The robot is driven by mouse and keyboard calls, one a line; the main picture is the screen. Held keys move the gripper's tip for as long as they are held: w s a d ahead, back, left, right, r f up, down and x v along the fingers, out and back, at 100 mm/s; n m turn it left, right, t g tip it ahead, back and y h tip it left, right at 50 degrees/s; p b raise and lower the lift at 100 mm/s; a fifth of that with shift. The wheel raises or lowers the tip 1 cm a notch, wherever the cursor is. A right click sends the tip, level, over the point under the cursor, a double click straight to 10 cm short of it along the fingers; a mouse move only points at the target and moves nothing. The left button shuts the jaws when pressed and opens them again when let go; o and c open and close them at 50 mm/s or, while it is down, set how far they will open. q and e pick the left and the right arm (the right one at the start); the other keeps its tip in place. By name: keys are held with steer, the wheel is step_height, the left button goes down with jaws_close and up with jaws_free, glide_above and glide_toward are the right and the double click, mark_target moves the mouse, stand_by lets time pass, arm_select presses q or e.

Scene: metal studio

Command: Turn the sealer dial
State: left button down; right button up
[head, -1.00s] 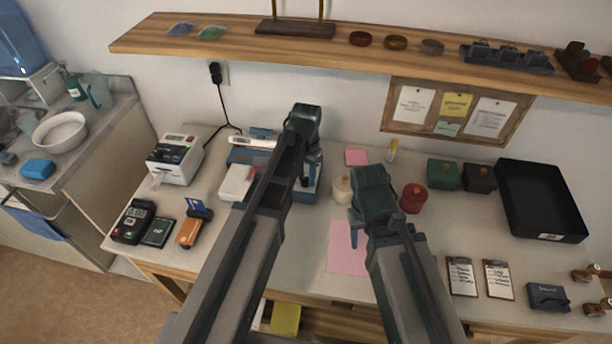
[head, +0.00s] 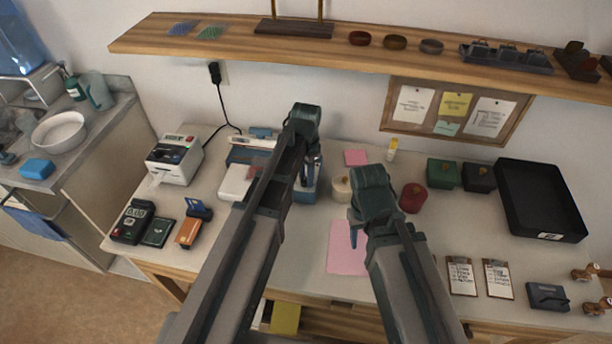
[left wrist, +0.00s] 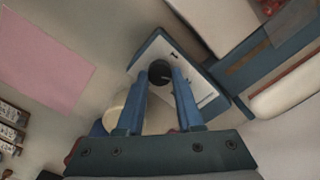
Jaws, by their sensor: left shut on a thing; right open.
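The sealer (head: 240,156) is a blue and white machine at the back of the table, partly hidden behind my left arm in the head view. Its dial (left wrist: 159,70) is a small dark round knob on a white-topped blue box (left wrist: 199,84) in the left wrist view. My left gripper (left wrist: 159,77) is shut on the dial, one blue finger on each side. In the head view my left gripper (head: 308,176) points down at the sealer's right end, and the dial is hidden there. My right gripper (head: 354,236) is open and empty above the pink sheet (head: 345,255).
A cream round jar (head: 341,190) stands close to the right of the left gripper. A label printer (head: 175,158) and card readers are on the left. A black tray (head: 540,200) is at the right. The shelf (head: 200,45) overhangs the back.

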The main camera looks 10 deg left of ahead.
arm_select(q)
steer(key=c, duration=0.5)
jaws_free()
steer(key=shift+c, duration=0.2)
steer(key=shift+r, duration=0.1)
arm_select(e)
steer(key=shift+r, duration=0.1)
arm_select(q)
step_height(320, 180, up, 14)
steer(key=p, duration=1.3)
steer(key=shift+f+p, duration=0.2)
steer(key=shift+p, duration=0.2)
arm_select(e)
step_height(320, 180, up, 14)
steer(key=shift+f, duration=0.2)
arm_select(q)
steer(key=s+d+n, duration=0.2)
steer(key=s+d, duration=0.1)
steer(key=s, duration=0.6)
steer(key=s+d+f+n+y+b, duration=0.1)
steer(key=s+d+n, duration=0.1)
steer(key=s, duration=0.7)
steer(key=shift+d+n, duration=0.3)
steer(key=shift+d, duration=0.35)
arm_select(e)
steer(key=shift+f, duration=0.55)
